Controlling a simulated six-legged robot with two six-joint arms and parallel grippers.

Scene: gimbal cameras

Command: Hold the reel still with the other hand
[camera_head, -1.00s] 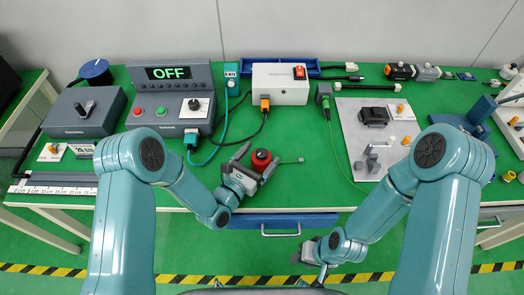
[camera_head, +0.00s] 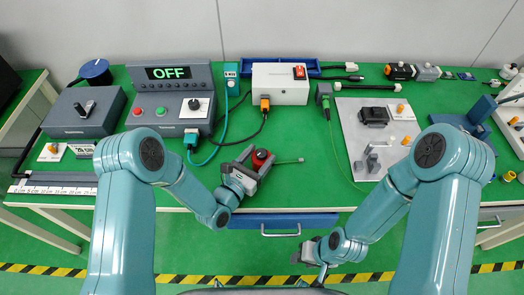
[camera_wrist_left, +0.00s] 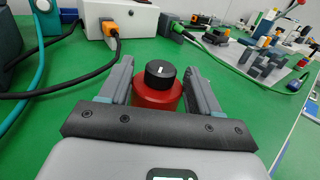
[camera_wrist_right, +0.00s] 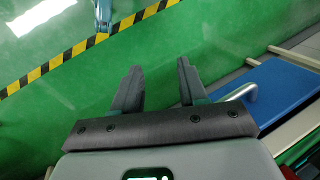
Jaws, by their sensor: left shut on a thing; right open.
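The reel (camera_head: 259,160) is a red round body with a black knob on top, standing on the green bench near its front edge. In the left wrist view the reel (camera_wrist_left: 157,92) sits between both fingers. My left gripper (camera_head: 253,160) is shut on the reel, one finger on each side. In the right wrist view my right gripper (camera_wrist_right: 158,75) is open and empty above the floor.
A grey plate (camera_head: 352,150) with small dark blocks lies right of the reel. A white box (camera_head: 280,87) with a red switch and a control panel reading OFF (camera_head: 168,73) stand behind. A blue drawer (camera_head: 283,222) is under the bench edge. Green bench around the reel is mostly clear.

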